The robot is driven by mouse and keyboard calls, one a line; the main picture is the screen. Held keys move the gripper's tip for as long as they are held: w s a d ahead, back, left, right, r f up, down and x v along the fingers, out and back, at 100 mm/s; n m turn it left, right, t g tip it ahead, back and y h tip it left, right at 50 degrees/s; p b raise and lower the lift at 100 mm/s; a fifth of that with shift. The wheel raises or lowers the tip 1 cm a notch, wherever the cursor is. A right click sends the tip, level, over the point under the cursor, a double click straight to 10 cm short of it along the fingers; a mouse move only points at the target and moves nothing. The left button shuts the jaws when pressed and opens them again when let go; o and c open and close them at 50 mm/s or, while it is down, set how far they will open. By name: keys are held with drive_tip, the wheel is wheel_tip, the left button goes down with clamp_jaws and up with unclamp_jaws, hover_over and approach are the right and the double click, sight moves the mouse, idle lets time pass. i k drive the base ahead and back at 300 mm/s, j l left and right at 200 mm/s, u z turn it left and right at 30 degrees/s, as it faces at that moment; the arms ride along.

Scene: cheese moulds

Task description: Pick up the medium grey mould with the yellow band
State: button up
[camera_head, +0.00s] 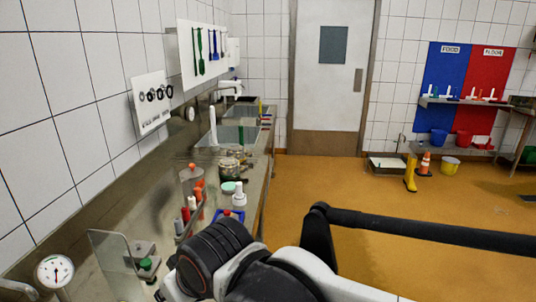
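I cannot make out a medium grey mould with a yellow band in the head view. My arm crosses the bottom of the view, with dark and white links and a long black link reaching out to the right edge. My gripper is not in view. My arm hides part of the steel counter and the floor behind it.
A steel counter (254,182) runs along the left wall, holding bottles (239,195), steel vessels (231,168) and a clear panel (112,262). A gauge (55,271) stands at lower left. Orange floor (335,185) is open towards the door (332,85). Yellow boots (410,174) and a cone (425,164) stand right.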

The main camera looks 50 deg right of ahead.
sight(238, 152)
drive_tip(key=z, duration=1.25)
drive_tip(key=i+l, duration=0.15)
drive_tip(key=l, duration=0.25)
drive_tip(key=i+l+u, duration=0.1)
drive_tip(key=l, duration=0.3)
drive_tip(key=i+l, duration=0.15)
drive_tip(key=l, duration=0.25)
drive_tip(key=i+l+u, duration=0.25)
drive_tip(key=i+l, duration=0.35)
drive_tip(key=i, duration=0.3)
drive_tip(key=i+l+u, duration=0.25)
drive_tip(key=i+l, duration=0.6)
drive_tip(key=i, duration=0.25)
drive_tip(key=i+l, duration=0.15)
drive_tip(key=i, duration=0.25)
drive_tip(key=u, duration=0.05)
